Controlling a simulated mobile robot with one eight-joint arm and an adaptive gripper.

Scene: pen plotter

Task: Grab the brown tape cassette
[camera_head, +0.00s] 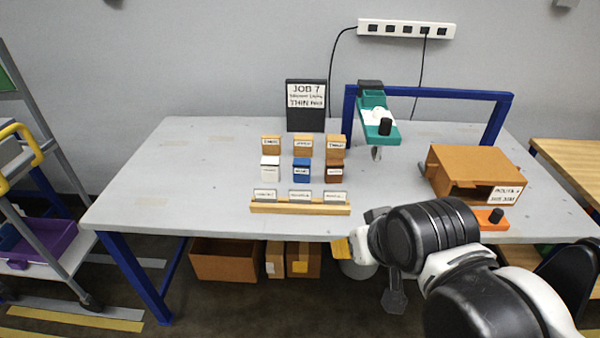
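A small dark brown block (334,172) with a white label stands on the grey table (190,185), at the right end of a front row of three. It looks like the brown tape cassette, but its label is too small to read. A blue one (301,172) and a white one (270,172) stand to its left. My arm reaches in from the lower right. My gripper (395,302) hangs at the table's front edge, below and right of the brown block and well apart from it. Its fingers are small and partly hidden, so their opening is unclear.
Wooden labelled blocks (302,144) stand right behind the row. A wooden rail with label cards (300,207) lies in front. A teal device (377,118) hangs from a blue frame to the right. A cardboard box (475,167) stands farther right. The table's left side is clear.

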